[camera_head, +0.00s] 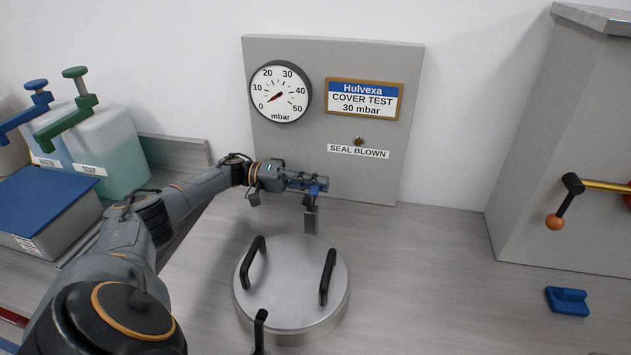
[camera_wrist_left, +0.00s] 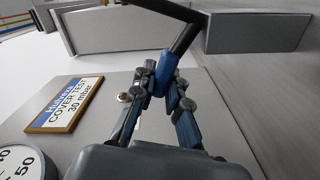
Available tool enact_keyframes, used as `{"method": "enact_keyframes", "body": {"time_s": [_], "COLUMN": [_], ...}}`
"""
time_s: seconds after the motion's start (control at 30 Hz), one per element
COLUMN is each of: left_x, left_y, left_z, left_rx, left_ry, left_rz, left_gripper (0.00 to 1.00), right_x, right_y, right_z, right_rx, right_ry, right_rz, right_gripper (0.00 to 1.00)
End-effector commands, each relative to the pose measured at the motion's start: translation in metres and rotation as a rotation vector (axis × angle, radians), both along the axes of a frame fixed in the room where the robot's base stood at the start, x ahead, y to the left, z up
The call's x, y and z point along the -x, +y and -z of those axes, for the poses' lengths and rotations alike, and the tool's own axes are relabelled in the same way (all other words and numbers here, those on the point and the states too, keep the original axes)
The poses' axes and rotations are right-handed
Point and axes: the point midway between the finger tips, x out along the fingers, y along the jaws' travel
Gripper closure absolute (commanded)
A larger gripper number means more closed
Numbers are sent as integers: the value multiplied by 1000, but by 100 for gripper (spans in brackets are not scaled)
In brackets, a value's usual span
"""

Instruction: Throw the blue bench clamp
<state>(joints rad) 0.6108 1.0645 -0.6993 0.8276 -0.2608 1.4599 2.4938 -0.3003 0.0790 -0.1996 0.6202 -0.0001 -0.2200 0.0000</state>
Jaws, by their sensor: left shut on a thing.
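My left gripper (camera_head: 316,186) reaches in from the left, just behind the round metal lid. It is shut on the blue grip (camera_head: 322,188) of the bench clamp. In the left wrist view the blue grip (camera_wrist_left: 163,76) sits between the fingertips of the left gripper (camera_wrist_left: 162,84), with a dark bar (camera_wrist_left: 185,38) running up from it. A grey upright piece (camera_head: 311,218) shows below the gripper, near the lid's back edge. The gripper hides part of the clamp. My right gripper is not in view.
The round lid (camera_head: 290,260) has several black handles. Behind stands a grey panel with a gauge (camera_head: 281,92), needle low, and a "SEAL BLOWN" label (camera_head: 358,152). Dispenser bottles (camera_head: 105,150) stand left. An orange-knobbed lever (camera_head: 555,221) and a small blue block (camera_head: 568,300) are right.

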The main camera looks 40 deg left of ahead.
Motion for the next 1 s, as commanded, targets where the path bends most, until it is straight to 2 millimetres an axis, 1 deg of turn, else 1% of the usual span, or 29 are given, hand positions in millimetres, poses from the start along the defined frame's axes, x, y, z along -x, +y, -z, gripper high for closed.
{"method": "enact_keyframes", "body": {"time_s": [0.33, 0.77, 0.8, 0.87, 0.9, 0.93, 1.0], "left_x": [-3, -3, -3, -3, -3, -3, -3], "left_y": [2, 2, 2, 2, 2, 2, 2], "left_z": [5, 6, 7, 7, 7, 7, 7], "left_rx": [50, 55, 55, 55, 55, 54, 54], "left_ry": [88, 99, 99, 99, 99, 98, 98], "left_rz": [-4, -4, -4, -4, -3, -3, -3], "left_gripper": [100, 100, 84, 72, 64, 62, 62], "right_x": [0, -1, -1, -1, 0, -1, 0], "right_y": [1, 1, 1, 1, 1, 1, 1], "right_z": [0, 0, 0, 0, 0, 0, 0], "right_rx": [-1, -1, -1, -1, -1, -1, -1], "right_ry": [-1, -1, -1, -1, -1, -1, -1], "right_rz": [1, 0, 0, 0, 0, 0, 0], "right_gripper": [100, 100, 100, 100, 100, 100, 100]}}
